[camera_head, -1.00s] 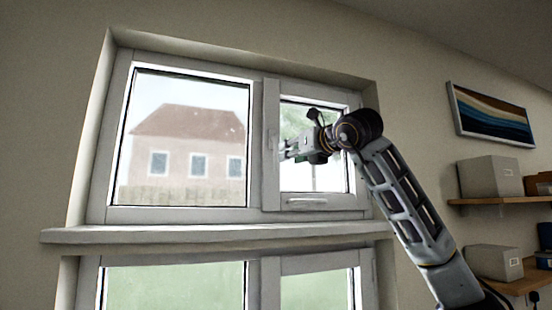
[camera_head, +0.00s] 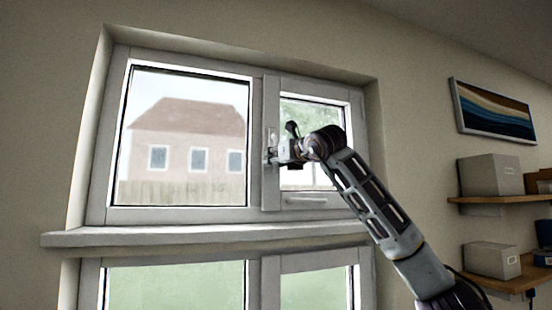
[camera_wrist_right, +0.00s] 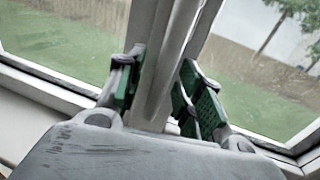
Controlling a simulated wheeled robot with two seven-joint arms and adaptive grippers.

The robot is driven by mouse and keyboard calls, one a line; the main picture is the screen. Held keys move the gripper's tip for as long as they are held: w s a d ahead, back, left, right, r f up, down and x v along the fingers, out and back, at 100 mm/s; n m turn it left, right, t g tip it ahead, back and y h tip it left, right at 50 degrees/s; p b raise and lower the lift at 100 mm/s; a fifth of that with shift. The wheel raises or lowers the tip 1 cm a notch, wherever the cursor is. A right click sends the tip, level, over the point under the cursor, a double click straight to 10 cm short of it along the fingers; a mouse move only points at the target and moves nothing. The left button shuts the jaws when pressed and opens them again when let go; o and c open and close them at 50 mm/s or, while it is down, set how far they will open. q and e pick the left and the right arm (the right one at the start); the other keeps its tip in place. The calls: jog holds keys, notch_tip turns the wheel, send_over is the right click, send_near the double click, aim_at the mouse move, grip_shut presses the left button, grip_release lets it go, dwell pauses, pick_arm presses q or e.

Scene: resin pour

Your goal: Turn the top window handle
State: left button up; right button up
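The top window handle (camera_head: 271,137) is a pale upright lever on the frame post left of the small upper pane in the head view. My right gripper (camera_head: 270,154) has its fingertips at the lower part of this handle, which they partly hide. In the right wrist view my right gripper (camera_wrist_right: 165,95) shows its green-padded fingers spread apart. A grey bar, apparently the handle (camera_wrist_right: 172,60), runs between them. I see gaps beside the bar; contact cannot be made out clearly. My left gripper is not in view.
A second, horizontal handle or grip (camera_head: 305,199) is on the small window's bottom rail. The sill (camera_head: 180,235) juts out below. Shelves (camera_head: 495,199) with boxes (camera_head: 489,175) and a striped picture (camera_head: 493,111) are on the wall at right.

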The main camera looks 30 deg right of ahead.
grip_shut()
jog(key=shift+s, duration=0.1)
dwell(0.4)
